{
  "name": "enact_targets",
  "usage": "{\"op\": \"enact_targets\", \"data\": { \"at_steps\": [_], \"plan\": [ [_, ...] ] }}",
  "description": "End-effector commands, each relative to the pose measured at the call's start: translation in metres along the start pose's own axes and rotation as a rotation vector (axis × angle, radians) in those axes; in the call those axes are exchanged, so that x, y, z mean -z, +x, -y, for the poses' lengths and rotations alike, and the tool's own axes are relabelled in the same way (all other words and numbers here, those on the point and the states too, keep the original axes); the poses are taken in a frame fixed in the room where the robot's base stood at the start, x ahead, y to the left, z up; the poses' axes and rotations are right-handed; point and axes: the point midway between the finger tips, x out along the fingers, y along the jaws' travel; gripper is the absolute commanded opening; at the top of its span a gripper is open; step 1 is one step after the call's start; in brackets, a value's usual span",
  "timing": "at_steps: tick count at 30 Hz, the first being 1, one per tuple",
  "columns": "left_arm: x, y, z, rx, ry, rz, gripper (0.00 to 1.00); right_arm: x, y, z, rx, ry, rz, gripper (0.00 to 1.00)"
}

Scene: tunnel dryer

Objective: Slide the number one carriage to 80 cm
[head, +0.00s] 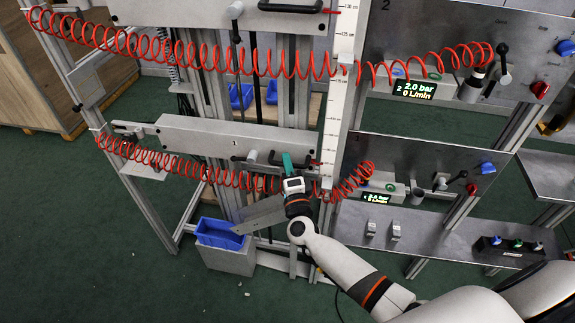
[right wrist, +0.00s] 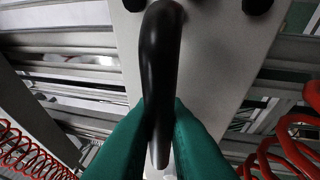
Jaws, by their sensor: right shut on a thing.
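The number one carriage (head: 195,134) is the lower grey plate, marked 1, on the upright rails in the head view. A black handle sits near its right end; the right wrist view shows the handle (right wrist: 160,70) close up. My right gripper (head: 288,162) has teal fingers, shut on the handle, with one finger on each side of it. A red pointer (head: 315,162) at the plate's right end lies beside the upright white scale (head: 340,100). The scale figures near this pointer are too small to read. My left gripper is not in view.
The number two carriage (head: 200,10) is higher on the rails. Red coiled hoses (head: 200,180) cross the frame close to my right gripper. A blue bin (head: 218,234) stands on a grey block below. Control panels (head: 430,160) and a grey shelf (head: 440,240) are at right.

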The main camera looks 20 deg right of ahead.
Motion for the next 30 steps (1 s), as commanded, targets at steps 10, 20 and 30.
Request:
{"op": "enact_targets", "data": {
  "at_steps": [10,20,30],
  "plan": [
    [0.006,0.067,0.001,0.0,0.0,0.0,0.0,0.006,-0.018,0.082,0.02,0.003,-0.003,0.0],
    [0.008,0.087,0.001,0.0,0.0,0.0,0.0,0.008,-0.022,0.105,0.02,0.001,-0.005,0.0],
    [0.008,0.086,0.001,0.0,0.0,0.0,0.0,0.008,-0.023,0.105,0.024,0.002,-0.006,0.21]
  ]
}}
